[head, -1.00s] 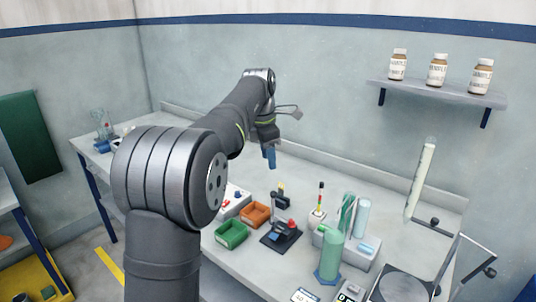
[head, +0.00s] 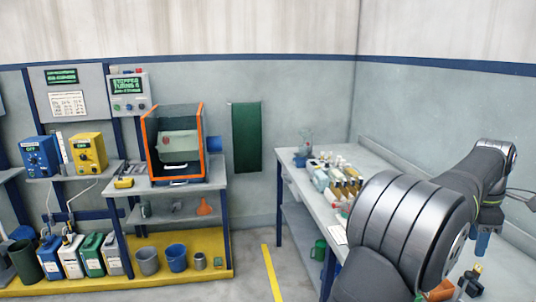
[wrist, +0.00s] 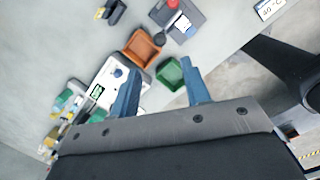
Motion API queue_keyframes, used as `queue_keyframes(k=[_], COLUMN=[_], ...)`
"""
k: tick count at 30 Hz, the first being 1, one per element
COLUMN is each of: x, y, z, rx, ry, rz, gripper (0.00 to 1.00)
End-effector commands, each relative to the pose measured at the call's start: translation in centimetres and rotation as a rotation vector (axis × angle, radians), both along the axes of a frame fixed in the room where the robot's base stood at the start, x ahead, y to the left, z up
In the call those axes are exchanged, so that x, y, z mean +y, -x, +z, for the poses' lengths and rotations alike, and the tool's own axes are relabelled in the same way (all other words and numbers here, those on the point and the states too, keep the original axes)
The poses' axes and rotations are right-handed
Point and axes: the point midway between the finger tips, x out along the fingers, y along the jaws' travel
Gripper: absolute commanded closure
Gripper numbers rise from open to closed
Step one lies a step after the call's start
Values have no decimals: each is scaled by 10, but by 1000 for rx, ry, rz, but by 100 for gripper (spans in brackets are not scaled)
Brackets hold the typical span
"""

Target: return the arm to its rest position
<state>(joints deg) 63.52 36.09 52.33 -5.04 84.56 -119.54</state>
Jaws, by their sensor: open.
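My gripper shows in the wrist view (wrist: 165,92), with its two blue fingers spread apart and nothing between them. It hangs above the workbench. In the head view my arm reaches over the bench at the right, and a blue finger (head: 482,243) shows below the wrist; the rest of the gripper is cut off or hidden there. In the wrist view an orange tray (wrist: 134,62) and a green tray (wrist: 162,77) lie below and beyond the fingertips, apart from them.
In the wrist view a white device (wrist: 104,92) and a dark red-knobbed device (wrist: 188,22) sit near the trays. In the head view the bench (head: 296,180) holds several bottles at its far end. A stand with an orange-edged box (head: 146,135) is left; floor lies between.

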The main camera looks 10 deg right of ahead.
Motion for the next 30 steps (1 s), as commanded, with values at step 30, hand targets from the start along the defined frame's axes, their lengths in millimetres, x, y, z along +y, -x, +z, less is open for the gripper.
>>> queue_keyframes(k=[30], x=[-21], y=[3], z=[-142], rx=[0], ry=[0], rz=[0], gripper=[57])
